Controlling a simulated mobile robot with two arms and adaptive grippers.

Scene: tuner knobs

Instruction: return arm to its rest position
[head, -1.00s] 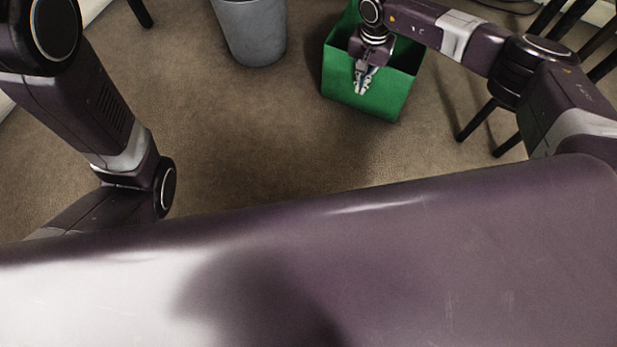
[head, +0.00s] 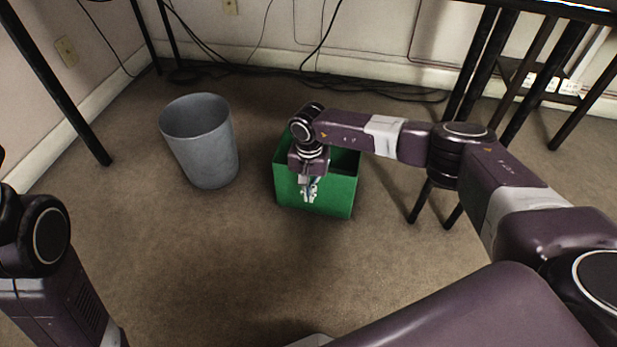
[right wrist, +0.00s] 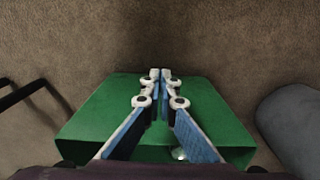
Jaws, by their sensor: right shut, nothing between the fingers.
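My right gripper (head: 309,194) hangs in front of the green box (head: 338,198) in the head view, its fingers pointing down and overlapping the box's near wall. In the right wrist view the two fingers (right wrist: 160,78) meet at the tips with nothing between them. The green box (right wrist: 95,115) lies behind the fingers there. I cannot tell the gap between the fingers and the box. The right arm reaches in from the right, bent at the elbow. Part of my left arm shows at the lower left of the head view; its gripper is out of view.
A grey bin (head: 203,150) stands left of the green box on the carpet. Dark table legs (head: 480,70) stand at the right, close beyond my right arm, and another dark leg (head: 55,85) is at the left. Loose cables (head: 390,92) lie along the wall.

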